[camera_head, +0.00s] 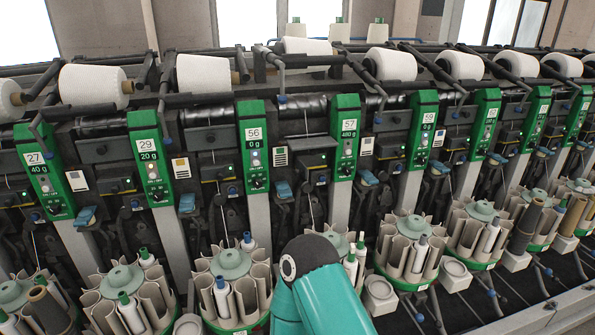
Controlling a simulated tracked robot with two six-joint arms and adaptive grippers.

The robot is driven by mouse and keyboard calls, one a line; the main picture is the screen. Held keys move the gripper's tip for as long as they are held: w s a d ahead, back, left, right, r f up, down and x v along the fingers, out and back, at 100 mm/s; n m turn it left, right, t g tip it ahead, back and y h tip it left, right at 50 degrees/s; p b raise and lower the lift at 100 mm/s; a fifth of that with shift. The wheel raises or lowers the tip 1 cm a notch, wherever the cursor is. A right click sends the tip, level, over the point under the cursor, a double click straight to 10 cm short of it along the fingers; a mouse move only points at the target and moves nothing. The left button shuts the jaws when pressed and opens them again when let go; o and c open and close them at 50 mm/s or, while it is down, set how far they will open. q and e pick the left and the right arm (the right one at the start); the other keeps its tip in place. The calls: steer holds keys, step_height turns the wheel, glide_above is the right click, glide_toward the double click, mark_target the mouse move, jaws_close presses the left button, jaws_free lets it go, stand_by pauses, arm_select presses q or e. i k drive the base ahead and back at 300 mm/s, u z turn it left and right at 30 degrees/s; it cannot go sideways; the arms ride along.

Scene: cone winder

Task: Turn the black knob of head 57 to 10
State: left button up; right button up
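A teal arm link of mine with a dark rounded joint (308,258) rises from the bottom middle, well below the panel in the picture. Neither of my grippers shows, and nothing of mine covers the knob.
The panels of head 56 (254,140) and head 59 (423,128) flank head 57. Round bobbin magazines (229,264) stand low in front, close to my arm link. White yarn cones (205,74) lie along the top. Pale blue levers (369,178) stick out beside the panels.

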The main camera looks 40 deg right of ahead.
mark_target(347, 171)
steer(key=u, duration=0.15)
steer(key=k, duration=1.6)
steer(key=z, duration=0.45)
steer(key=i, duration=0.95)
steer(key=z, duration=0.05)
